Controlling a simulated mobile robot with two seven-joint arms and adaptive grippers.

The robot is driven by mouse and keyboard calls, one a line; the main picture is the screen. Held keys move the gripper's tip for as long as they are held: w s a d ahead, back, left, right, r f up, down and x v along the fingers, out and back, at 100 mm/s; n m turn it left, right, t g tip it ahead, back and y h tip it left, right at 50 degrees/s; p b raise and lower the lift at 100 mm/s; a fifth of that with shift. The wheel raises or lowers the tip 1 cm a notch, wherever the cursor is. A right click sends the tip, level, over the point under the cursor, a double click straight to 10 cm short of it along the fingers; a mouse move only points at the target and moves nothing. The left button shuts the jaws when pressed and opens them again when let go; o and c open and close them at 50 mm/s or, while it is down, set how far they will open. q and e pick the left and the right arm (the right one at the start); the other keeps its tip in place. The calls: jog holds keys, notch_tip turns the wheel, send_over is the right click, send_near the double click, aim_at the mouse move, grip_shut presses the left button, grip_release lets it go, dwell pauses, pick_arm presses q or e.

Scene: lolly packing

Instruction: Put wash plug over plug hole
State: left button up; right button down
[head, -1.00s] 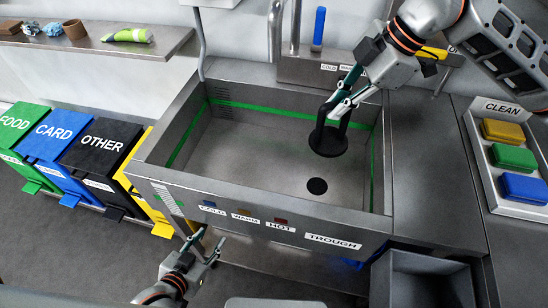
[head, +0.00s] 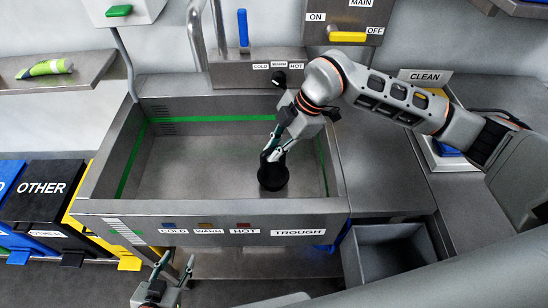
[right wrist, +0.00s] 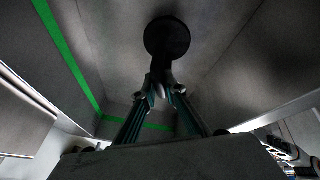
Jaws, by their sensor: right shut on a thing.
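The black wash plug (head: 272,178) has a round base and an upright handle, and is in the right part of the metal trough (head: 200,207). My right gripper (head: 275,150) is shut on its handle from above. The right wrist view shows the fingers (right wrist: 160,92) closed on the handle, with the dark round base (right wrist: 167,38) beyond. The plug hole is hidden, apparently behind or under the plug. I cannot tell whether the base touches the trough floor. My left gripper (head: 174,268) is open and empty in front of the trough, low down.
The trough walls surround the plug. A tap and a blue lever (head: 243,28) stand at the back. A grey bin (head: 390,240) is at front right, and bins (head: 45,190) stand at left. The trough's left half is clear.

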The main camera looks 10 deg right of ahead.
aim_at(274, 173)
jog(key=shift+f, duration=1.95)
jog(key=c, duration=2.1)
grip_release()
jog(key=v, duration=1.2)
jog(key=shift+s, duration=0.15)
